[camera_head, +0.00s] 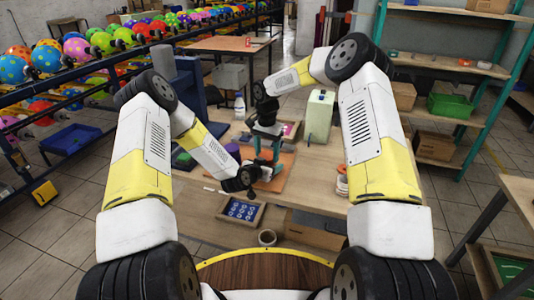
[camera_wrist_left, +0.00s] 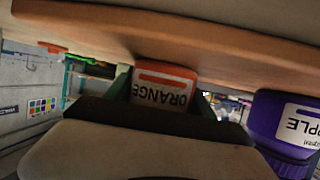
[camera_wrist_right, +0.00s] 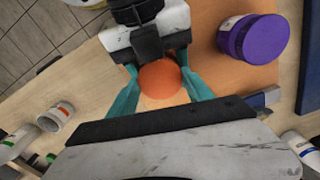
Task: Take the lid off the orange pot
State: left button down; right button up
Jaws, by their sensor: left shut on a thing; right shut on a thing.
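The orange pot (camera_wrist_left: 165,88) has an ORANGE label and shows upside down in the left wrist view. My left gripper (camera_head: 254,178) is shut on it from the side, with its teal fingers at both sides of the pot. The round orange lid (camera_wrist_right: 160,80) shows from above in the right wrist view. My right gripper (camera_head: 266,150) is above the pot, and its teal fingers are shut on the lid. I cannot tell whether the lid is apart from the pot, since the grippers hide the pot in the head view.
A purple pot (camera_wrist_right: 252,38) stands close by on an orange board (camera_wrist_right: 215,75). A tray of blue round pieces (camera_head: 242,211) lies near the table's front edge. A pale green box-shaped thing (camera_head: 318,116) stands to the right.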

jog(key=n, duration=0.8)
jog(key=shift+d, duration=0.1)
jog(key=o, duration=1.6)
jog(key=shift+c, duration=0.2)
jog(key=shift+a, duration=0.25)
